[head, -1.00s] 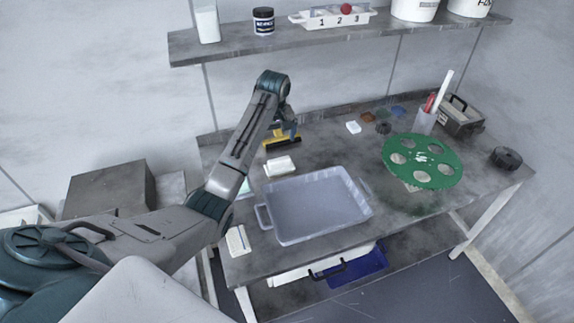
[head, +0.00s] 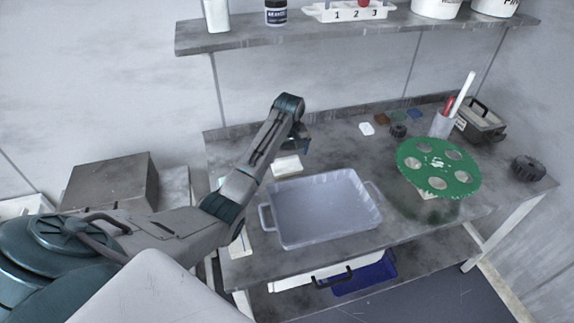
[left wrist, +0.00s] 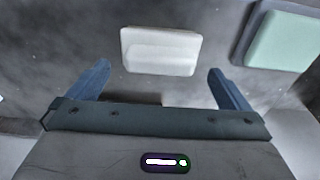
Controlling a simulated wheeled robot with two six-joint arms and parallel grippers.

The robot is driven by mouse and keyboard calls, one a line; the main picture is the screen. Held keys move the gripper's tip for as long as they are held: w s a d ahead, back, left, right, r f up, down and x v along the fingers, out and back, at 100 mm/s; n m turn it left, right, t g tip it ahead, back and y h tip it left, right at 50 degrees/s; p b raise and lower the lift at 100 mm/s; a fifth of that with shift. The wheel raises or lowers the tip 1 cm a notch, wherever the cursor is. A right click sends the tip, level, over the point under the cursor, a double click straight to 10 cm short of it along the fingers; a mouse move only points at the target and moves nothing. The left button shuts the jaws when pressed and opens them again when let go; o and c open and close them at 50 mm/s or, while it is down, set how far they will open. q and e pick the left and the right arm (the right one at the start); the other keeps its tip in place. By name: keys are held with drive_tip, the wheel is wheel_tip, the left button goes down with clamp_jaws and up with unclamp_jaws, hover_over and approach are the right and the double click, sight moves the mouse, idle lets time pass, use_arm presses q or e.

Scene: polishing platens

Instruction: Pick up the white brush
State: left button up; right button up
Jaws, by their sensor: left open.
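The white brush (head: 287,165) looks like a pale block with a raised ridge. It lies on the bench behind the grey tray, just below my left gripper in the head view. It also shows in the left wrist view (left wrist: 160,50), ahead of the fingers and roughly centred between them. My left gripper (head: 300,145) is open and empty, held above the bench; its two blue fingers (left wrist: 158,72) are spread apart, clear of the brush. My right gripper is out of view.
A grey tray (head: 265,215) stands in front of the brush. A pale green block (left wrist: 285,38) lies to the brush's right in the left wrist view. A green disc (head: 440,180) stands at the right. A shelf (head: 350,33) spans above.

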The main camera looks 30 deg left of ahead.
sight(287, 158)
use_arm(q)
drive_tip(key=shift+w+a+f+p, duration=0.1)
drive_tip(key=shift+f+p, duration=0.1)
drive_tip(key=shift+f, duration=0.85)
drive_tip(key=shift+w+a+f+p, duration=0.1)
drive_tip(key=shift+f+p, duration=0.1)
drive_tip(key=shift+f, duration=0.85)
